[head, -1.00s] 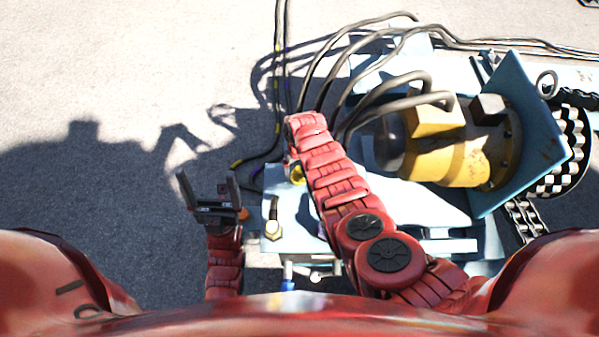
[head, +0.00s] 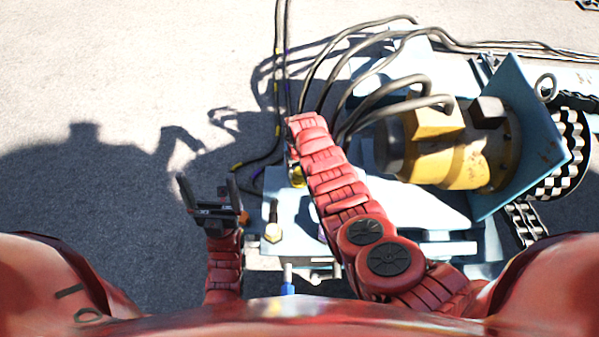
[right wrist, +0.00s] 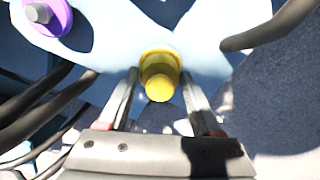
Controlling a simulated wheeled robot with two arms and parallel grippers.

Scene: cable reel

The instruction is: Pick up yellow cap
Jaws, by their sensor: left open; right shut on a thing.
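The yellow cap (right wrist: 160,77) is between the two fingers of my right gripper (right wrist: 160,74) in the right wrist view. The gripper is shut on it, and the cap stands against a pale blue surface (right wrist: 205,25). In the head view a small yellow part (head: 297,176) shows at the left edge of my right arm, which hides the right gripper there. My left gripper (head: 207,181) is open and empty, left of the pale blue plate.
The pale blue machine base (head: 290,235) carries a bolt (head: 273,232). A yellow motor (head: 455,155) with dark cables (head: 350,50) stands to the right, by a blue plate (head: 535,130). A purple ring (right wrist: 45,15) is near the cap. Bare ground (head: 110,60) lies left.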

